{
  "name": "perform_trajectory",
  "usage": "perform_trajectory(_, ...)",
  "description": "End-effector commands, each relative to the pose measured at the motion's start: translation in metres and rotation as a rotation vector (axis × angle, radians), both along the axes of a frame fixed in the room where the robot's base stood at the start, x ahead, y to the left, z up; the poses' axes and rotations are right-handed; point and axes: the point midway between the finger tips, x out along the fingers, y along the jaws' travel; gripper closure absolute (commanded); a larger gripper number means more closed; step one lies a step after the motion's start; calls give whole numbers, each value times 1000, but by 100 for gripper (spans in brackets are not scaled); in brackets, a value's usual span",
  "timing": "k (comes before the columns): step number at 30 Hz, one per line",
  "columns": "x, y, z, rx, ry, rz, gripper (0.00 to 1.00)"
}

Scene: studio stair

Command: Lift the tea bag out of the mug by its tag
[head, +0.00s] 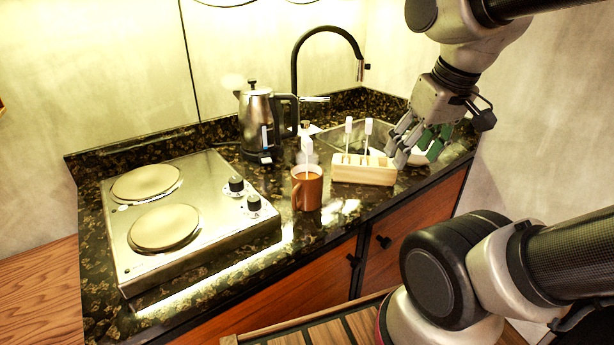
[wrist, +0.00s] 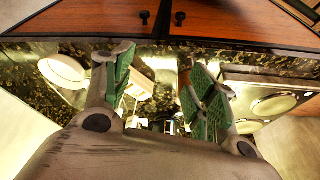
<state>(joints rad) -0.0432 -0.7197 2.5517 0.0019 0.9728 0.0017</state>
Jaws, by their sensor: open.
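A brown-orange mug (head: 307,190) stands upright on the dark speckled counter, its handle toward the front left, with brown liquid inside. A thin pale strip and a whitish shape show at and above its rim; I cannot tell which part is the tag, string or something behind. The tea bag itself is hidden. My gripper (head: 415,152) is open and empty, to the right of the mug and higher, near the right end of the wooden holder. Its green-padded fingers (wrist: 160,88) are spread in the wrist view, where I cannot make out the mug clearly.
A pale wooden holder (head: 363,174) with white-handled sticks stands between mug and gripper. A kettle (head: 258,122) and black tap (head: 295,70) are behind; a two-plate hob (head: 200,230) lies left. A white bowl (wrist: 63,72) sits on the counter. The sink (head: 345,136) is behind the holder.

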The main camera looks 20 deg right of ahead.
Motion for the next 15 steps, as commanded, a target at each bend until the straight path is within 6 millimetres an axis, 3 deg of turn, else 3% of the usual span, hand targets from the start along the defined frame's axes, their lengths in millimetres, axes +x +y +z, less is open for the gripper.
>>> perform_trajectory(2,15,12,-8,-5,64,55,43)
perform_trajectory(7,77,57,-6,-46,184,270,43)
perform_trajectory(15,166,134,0,-180,289,965,43)
